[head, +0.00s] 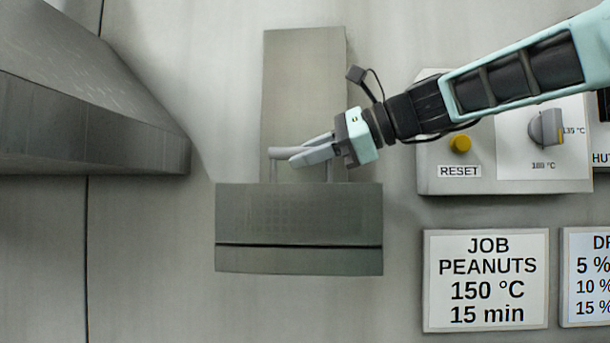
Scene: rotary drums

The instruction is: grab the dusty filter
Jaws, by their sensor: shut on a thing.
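A grey box-shaped unit (299,262) is fixed on the wall left of centre. Its upper front has a faint dusty-looking grid pattern, and a dark seam runs across below it. A light grey bar handle (273,154) stands on its top edge on thin posts; I take it as the dusty filter's handle. My gripper (296,157) comes in from the right and is shut on this handle. The fingers cover the handle's middle and right part. Any part of the filter inside the unit is hidden.
A tall grey duct (305,80) rises behind the handle. A control panel (440,175) with a yellow reset button (460,144) and a dial (546,128) is at right, beneath my arm. A grey metal body (80,125) juts in at upper left. Job signs (485,281) hang below right.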

